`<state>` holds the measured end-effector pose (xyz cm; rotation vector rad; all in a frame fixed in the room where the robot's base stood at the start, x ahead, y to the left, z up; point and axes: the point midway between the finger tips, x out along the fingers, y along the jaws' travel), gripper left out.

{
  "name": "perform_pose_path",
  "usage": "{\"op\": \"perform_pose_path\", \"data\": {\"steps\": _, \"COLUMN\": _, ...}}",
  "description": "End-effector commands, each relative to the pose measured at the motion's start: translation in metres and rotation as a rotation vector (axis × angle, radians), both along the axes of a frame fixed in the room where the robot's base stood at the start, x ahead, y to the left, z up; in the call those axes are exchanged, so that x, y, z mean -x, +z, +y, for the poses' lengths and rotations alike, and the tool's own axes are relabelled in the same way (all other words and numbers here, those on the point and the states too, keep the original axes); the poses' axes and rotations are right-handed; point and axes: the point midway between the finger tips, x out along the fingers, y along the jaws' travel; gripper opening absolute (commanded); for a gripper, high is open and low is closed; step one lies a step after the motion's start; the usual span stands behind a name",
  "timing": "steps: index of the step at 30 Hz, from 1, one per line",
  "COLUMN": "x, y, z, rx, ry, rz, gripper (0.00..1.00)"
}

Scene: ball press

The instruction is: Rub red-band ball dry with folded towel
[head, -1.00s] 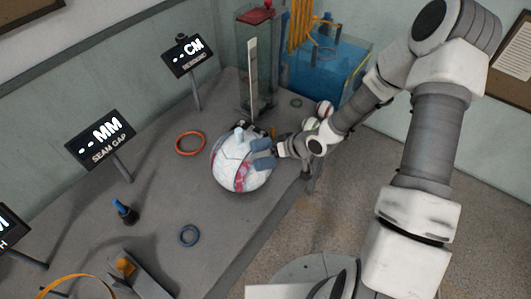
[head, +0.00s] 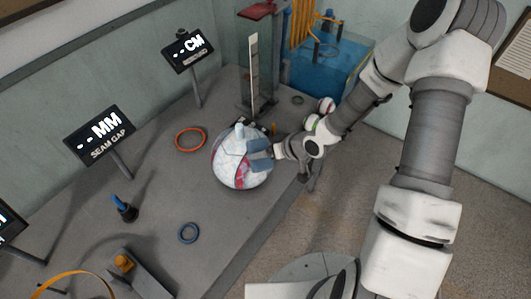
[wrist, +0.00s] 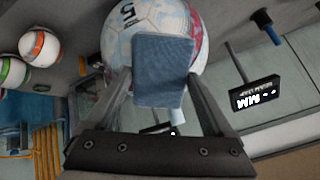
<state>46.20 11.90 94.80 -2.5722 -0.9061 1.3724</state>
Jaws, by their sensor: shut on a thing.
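The red-band ball (head: 228,171), white with a red-pink band, rests on the grey bench; it also shows in the wrist view (wrist: 118,38) with a dark figure 5 on it. My gripper (head: 260,154) is at its upper right side. In the wrist view, my gripper (wrist: 162,84) is shut on the folded blue towel (wrist: 164,70), which lies in front of the ball and hides part of it. The towel seems to touch the ball; the contact itself is hidden.
Two other balls, one orange-banded (wrist: 40,46) and one green-banded (wrist: 12,70), sit behind my gripper. A blue water tank (head: 325,70) and clear column stand at the back.

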Motion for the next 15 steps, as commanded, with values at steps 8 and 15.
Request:
{"op": "perform_pose_path", "data": {"steps": 8, "x": -0.014, "y": 0.003, "z": -0.011, "rx": -0.001, "ry": -0.004, "rz": 0.001, "gripper": 0.32}}
{"op": "perform_pose_path", "data": {"steps": 15, "x": -0.021, "y": 0.001, "z": -0.017, "rx": -0.001, "ry": -0.003, "rz": 0.001, "gripper": 0.32}}
